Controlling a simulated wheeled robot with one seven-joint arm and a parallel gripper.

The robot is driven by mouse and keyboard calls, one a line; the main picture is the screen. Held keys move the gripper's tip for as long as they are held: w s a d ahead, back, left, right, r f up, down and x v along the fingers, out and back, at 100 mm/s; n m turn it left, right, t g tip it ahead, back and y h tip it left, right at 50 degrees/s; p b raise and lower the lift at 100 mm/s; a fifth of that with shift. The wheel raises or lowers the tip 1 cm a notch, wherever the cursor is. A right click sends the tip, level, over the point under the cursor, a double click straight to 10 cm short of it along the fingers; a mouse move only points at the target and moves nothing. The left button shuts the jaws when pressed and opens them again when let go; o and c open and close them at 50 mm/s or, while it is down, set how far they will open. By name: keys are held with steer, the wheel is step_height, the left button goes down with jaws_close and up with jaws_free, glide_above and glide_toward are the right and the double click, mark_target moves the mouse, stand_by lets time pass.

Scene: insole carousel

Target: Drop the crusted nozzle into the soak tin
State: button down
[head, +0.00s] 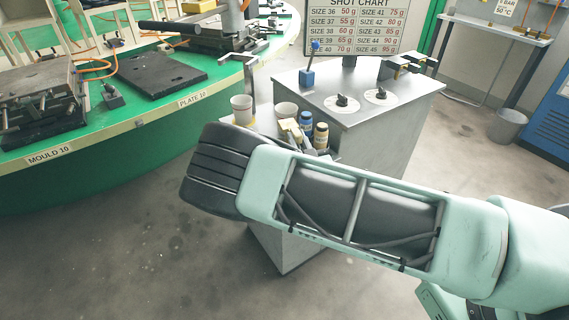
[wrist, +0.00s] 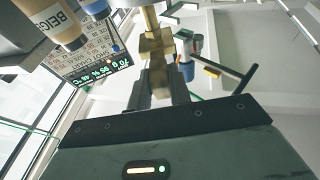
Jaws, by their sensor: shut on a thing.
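In the wrist view my gripper (wrist: 158,85) is shut on a brass-coloured nozzle (wrist: 156,48), which stands out beyond the dark fingertips. Crust on it is too small to make out. No soak tin can be told for sure.
A bottle marked BEIGE (wrist: 60,22) is close by in the wrist view. The green carousel (head: 140,148) lies left.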

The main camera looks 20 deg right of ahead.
steer(key=shift+f+b, duration=2.15)
steer(key=shift+f, duration=0.8)
steer(key=c, duration=1.2)
jaws_free()
steer(key=a+b+v, duration=0.1)
steer(key=b+v, duration=0.1)
steer(key=v, duration=1.5)
steer(key=shift+s+d, duration=0.2)
steer(key=shift+d, duration=0.25)
